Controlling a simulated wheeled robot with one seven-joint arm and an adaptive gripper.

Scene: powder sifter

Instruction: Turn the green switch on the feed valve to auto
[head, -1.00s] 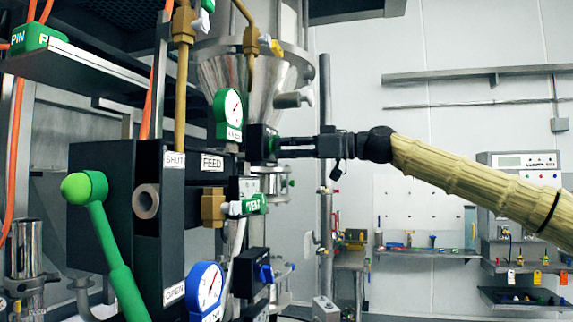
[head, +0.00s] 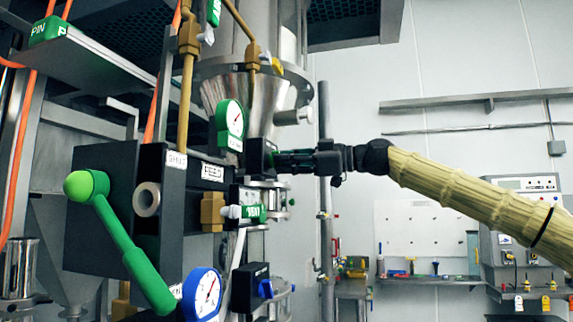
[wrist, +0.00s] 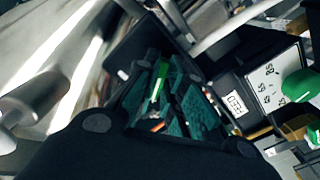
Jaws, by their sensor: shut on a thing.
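The green switch (wrist: 158,80) shows in the wrist view as a narrow bright green strip between my finger pads. It sits on the small black box (head: 259,157), beside the steel cone and behind the FEED plate (head: 212,172) in the head view. My gripper (head: 278,160) reaches in from the right, with its fingertips at the box's face. In the wrist view my gripper (wrist: 165,90) is shut on the green switch. The fingers hide most of the switch, and I cannot read its position marks.
A green gauge (head: 231,124) stands left of the box. A long green lever (head: 120,235) sticks out at the front left. A steel post (head: 325,180) stands behind my gripper.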

